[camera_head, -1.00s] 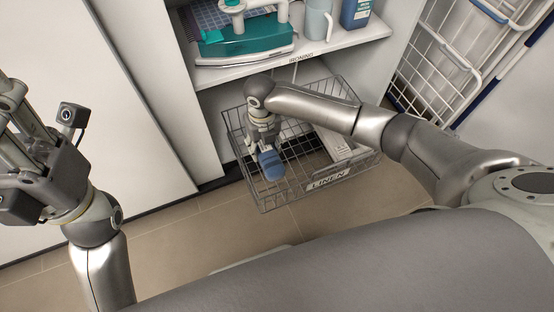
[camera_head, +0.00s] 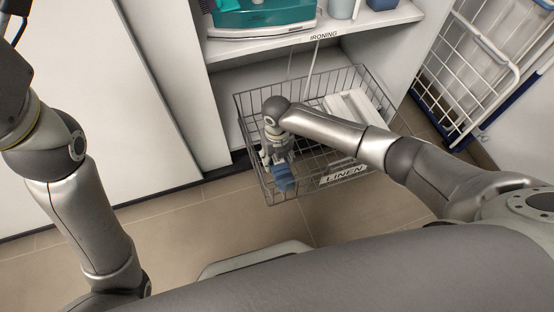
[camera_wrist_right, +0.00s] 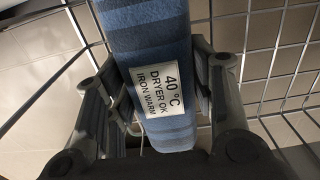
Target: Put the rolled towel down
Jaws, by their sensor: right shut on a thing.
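The blue rolled towel (camera_head: 284,177) is inside the wire basket marked LINEN (camera_head: 344,175). My right gripper (camera_head: 278,158) reaches down into this basket and is shut on the towel. In the right wrist view, the towel (camera_wrist_right: 150,32) lies between the two fingers, with a white care label on it. Wire mesh shows on both sides of it. I cannot tell whether the towel touches the basket floor. Only the dark base of my left gripper shows, at the upper left edge; its fingers are outside the picture.
White items (camera_head: 352,106) lie in the basket's right side. Above it is a shelf marked IRONING (camera_head: 324,35) with a teal iron (camera_head: 262,14). A white wire rack (camera_head: 478,70) stands at the right. Tiled floor lies in front.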

